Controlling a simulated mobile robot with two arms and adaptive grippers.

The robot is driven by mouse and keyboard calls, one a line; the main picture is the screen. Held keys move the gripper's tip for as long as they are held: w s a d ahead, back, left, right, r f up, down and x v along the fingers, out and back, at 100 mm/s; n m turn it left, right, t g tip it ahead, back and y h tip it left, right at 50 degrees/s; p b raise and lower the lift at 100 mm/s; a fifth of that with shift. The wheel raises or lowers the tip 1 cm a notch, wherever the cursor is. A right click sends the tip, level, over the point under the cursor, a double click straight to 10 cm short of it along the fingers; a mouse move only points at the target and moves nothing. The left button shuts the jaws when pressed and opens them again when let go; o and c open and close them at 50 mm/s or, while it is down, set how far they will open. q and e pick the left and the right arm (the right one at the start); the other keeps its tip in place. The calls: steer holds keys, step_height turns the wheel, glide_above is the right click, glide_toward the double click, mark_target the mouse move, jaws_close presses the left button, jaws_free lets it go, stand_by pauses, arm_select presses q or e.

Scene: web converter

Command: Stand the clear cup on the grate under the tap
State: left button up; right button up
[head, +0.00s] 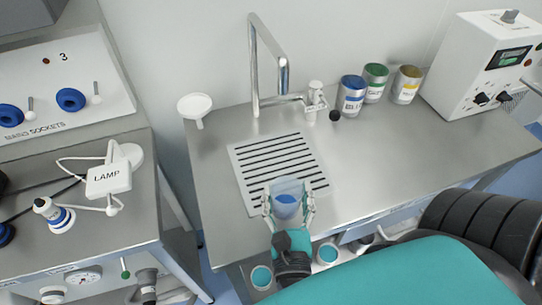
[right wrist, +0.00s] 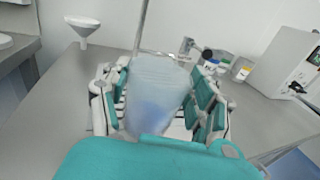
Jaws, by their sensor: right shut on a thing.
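The clear cup (head: 287,190) is held between the fingers of my right gripper (head: 288,205), over the front part of the slotted grate (head: 240,158). The cup is translucent with a blue patch, and it also shows in the right wrist view (right wrist: 158,85), between the finger pads. I cannot tell whether its base touches the grate. The tap (head: 254,65) rises behind the grate, its spout bending down on the right, with a side valve (head: 316,97). The cup is in front of the spout. My left gripper is not in view.
A white funnel (head: 196,106) stands left of the tap. Blue, green and yellow-labelled cans (head: 376,82) stand right of the valve. A white instrument box (head: 478,65) is at the far right. The right part of the bench (head: 400,150) is clear.

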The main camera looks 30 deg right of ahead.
mark_target(290, 178)
steer(key=shift+s+d+r+m+h, duration=0.1)
steer(key=shift+s+r+m+h, duration=0.2)
steer(key=shift+s+m+h, duration=0.1)
steer(key=shift+g+h, duration=0.3)
steer(key=shift+g, duration=0.1)
steer(key=x, duration=0.4)
steer(key=shift+w+f, duration=0.1)
steer(key=shift+w, duration=0.05)
steer(key=w+d+f+b, duration=0.1)
steer(key=w, duration=0.2)
steer(key=w+d+f+b, duration=0.2)
steer(key=w, duration=0.2)
steer(key=w+d+f+b, duration=0.1)
steer(key=w+f+b, duration=0.1)
steer(key=w, duration=0.1)
steer(key=shift+w+d, duration=0.35)
steer(key=shift+d, duration=0.05)
steer(key=shift+r, duration=0.1)
steer(key=o, duration=1.3)
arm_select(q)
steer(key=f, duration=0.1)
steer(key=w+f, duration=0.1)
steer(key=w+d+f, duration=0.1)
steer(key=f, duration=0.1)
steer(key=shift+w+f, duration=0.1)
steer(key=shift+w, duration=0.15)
